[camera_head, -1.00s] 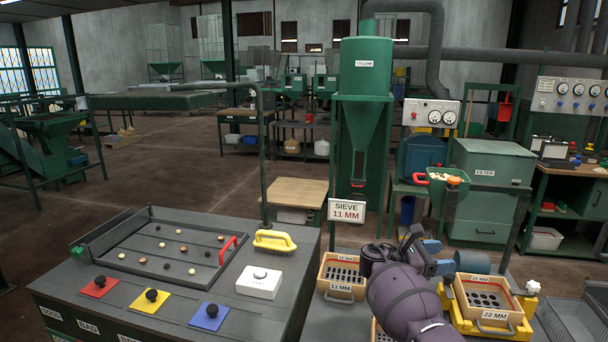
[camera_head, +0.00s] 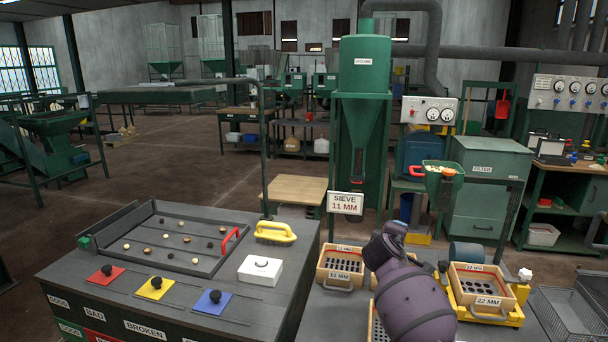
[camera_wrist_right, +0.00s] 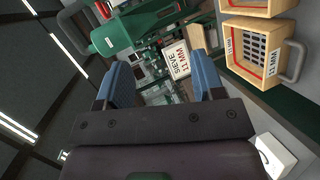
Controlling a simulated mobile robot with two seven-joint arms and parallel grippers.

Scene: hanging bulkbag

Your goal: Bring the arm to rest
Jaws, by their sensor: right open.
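My right arm (camera_head: 412,300) rises from the bottom of the head view, over the bench with the sieve boxes. Its gripper is hidden there behind the arm's own links. In the right wrist view my right gripper (camera_wrist_right: 161,72) has its two blue fingers wide apart, with nothing between them. The fingers appear clear of nearby objects. The SIEVE 11 MM sign (camera_wrist_right: 178,66) shows beyond the gap, and also in the head view (camera_head: 345,203). My left gripper is not in view.
The 11 MM sieve box (camera_head: 340,281) is left of my arm and the 22 MM box (camera_head: 487,301) right of it. A sorting table (camera_head: 110,262) with a yellow-handled brush (camera_head: 275,233) and white button box (camera_head: 260,271) stands left. A green cyclone (camera_head: 364,80) stands behind.

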